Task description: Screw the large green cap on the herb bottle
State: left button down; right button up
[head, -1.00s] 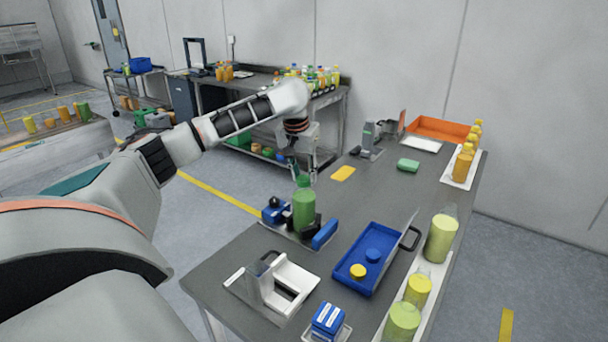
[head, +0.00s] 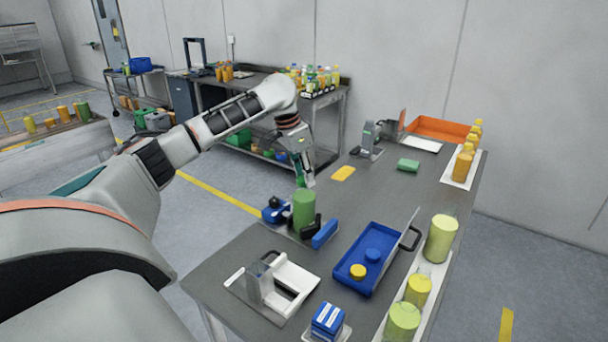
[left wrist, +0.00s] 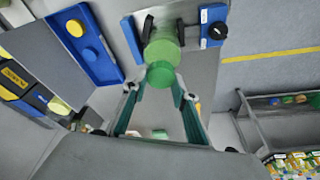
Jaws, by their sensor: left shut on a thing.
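The herb bottle (head: 304,208), a green cylinder, stands upright in a blue-jawed clamp on the near table; it also shows in the left wrist view (left wrist: 163,47). My left gripper (head: 306,180) is just above and behind the bottle's top in the head view. Its two fingers (left wrist: 160,85) are shut on the large green cap (left wrist: 160,73) in the left wrist view. The cap overlaps the bottle's end there; I cannot tell whether it sits on the neck. The cap is mostly hidden in the head view. My right gripper is not in view.
A blue tray (head: 350,278) with a yellow cap (head: 358,271) and a blue cap (head: 374,255) lies right of the clamp (head: 325,233). A white fixture (head: 290,279) is in front. Yellow-green bottles (head: 441,238) line the right edge. The middle of the table is fairly clear.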

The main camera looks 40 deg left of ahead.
pick_arm(q)
jog(key=m+h, duration=0.1)
jog(key=m, duration=0.2)
jog(key=shift+m, duration=0.4)
jog(key=m+g, duration=0.1)
jog(key=m, duration=0.3)
jog(key=shift+h, duration=0.3)
jog(key=c, duration=1.6)
grip_release()
jog(key=shift+o, duration=0.2)
jog(key=shift+r, duration=0.1)
jog(key=shift+r, duration=3.4)
